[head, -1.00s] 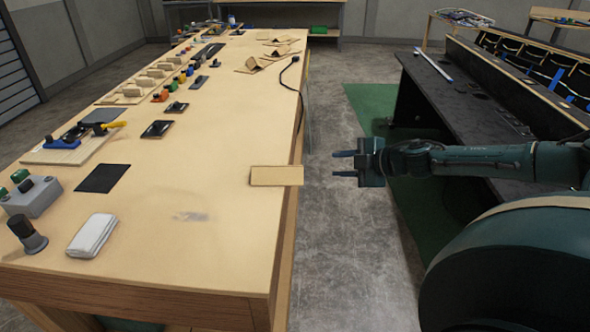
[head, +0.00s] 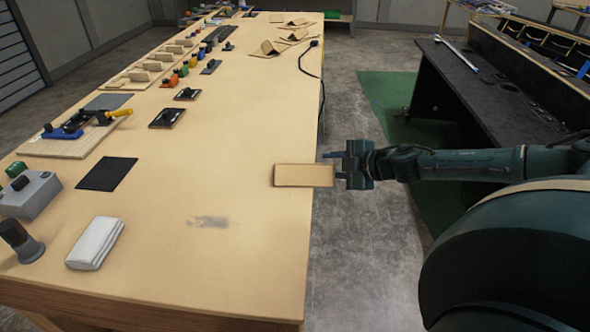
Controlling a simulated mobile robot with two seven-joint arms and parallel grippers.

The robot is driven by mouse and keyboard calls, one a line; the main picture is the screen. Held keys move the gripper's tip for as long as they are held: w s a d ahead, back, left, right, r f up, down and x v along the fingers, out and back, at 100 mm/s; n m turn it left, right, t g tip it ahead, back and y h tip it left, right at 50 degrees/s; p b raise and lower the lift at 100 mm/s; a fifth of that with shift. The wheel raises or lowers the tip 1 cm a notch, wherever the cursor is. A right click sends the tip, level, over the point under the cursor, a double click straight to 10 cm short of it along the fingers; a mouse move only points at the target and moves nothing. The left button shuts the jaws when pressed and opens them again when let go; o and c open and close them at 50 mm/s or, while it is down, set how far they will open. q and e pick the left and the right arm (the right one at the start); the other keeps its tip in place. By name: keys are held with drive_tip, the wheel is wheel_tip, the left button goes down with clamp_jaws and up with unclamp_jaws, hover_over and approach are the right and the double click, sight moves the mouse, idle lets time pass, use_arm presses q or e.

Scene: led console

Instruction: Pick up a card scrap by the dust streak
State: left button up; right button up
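A tan card scrap (head: 304,176) lies flat on the wooden table, its right end sticking out past the table's right edge. A grey dust streak (head: 212,222) marks the tabletop to its lower left. My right gripper (head: 332,168) is at the card's overhanging end, pointing left, with its fingers apart. One finger shows beyond the card's far edge. The other is partly hidden by the card's right end, apparently lower than it. I cannot tell whether either touches the card. My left gripper is not in view.
A folded white cloth (head: 95,243), a black mat (head: 106,174) and a grey button box (head: 30,194) stand at the table's left. A black cable (head: 309,62) hangs over the right edge. The tabletop around the streak is clear. A dark console (head: 470,90) stands across the aisle.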

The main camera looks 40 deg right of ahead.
drive_tip(key=shift+w+f, duration=0.1)
drive_tip(key=shift+w, duration=0.1)
drive_tip(key=shift+s+r, duration=0.25)
drive_tip(key=shift+s, duration=0.1)
drive_tip(key=shift+c, duration=0.3)
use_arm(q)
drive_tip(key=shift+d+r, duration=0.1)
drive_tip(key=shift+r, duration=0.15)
use_arm(e)
clamp_jaws()
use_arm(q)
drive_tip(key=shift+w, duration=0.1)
use_arm(e)
drive_tip(key=shift+f, duration=0.1)
